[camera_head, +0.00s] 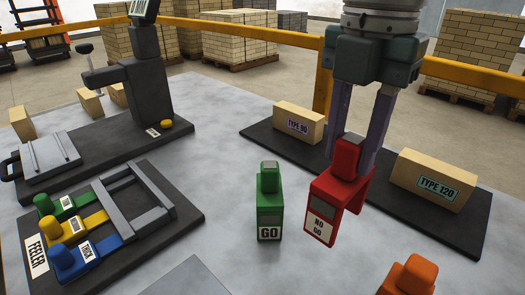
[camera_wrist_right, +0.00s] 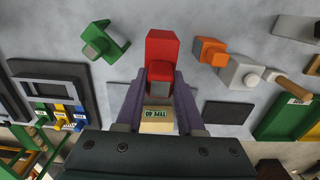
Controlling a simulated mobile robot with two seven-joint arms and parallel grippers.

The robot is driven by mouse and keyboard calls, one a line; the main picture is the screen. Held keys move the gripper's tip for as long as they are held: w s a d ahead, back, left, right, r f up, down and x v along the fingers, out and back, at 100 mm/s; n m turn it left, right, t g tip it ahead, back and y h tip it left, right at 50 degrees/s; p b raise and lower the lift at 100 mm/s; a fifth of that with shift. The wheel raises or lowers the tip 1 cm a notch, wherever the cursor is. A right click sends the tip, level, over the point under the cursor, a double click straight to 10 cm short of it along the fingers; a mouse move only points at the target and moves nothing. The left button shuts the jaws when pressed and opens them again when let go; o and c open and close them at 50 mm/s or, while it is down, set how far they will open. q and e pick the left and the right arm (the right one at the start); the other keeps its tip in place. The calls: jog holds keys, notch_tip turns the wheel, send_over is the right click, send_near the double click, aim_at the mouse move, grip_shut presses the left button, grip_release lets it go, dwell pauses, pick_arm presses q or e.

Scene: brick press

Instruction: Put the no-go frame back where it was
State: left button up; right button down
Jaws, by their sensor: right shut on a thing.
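The red no-go frame (camera_head: 322,212) stands out by its white NO GO label. My right gripper (camera_head: 358,165) comes down from above and is shut on its red top handle. In the right wrist view the frame (camera_wrist_right: 162,46) sits at the tips of my purple fingers (camera_wrist_right: 162,86), its handle between them. I cannot tell whether its underside touches the table. The green GO frame (camera_head: 269,205) stands upright on the table to its left, apart from it. My left gripper does not show.
An orange-topped item (camera_head: 410,275) is at front right. The feeler tray (camera_head: 188,217) and the press (camera_head: 120,78) are at left. Bare table lies around the GO frame.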

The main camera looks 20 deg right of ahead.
notch_tip(320, 180, down, 10)
jog(key=shift+f+b, duration=0.15)
jog(key=shift+b, duration=0.3)
jog(key=shift+f, duration=0.1)
jog(key=c, duration=0.5)
grip_release()
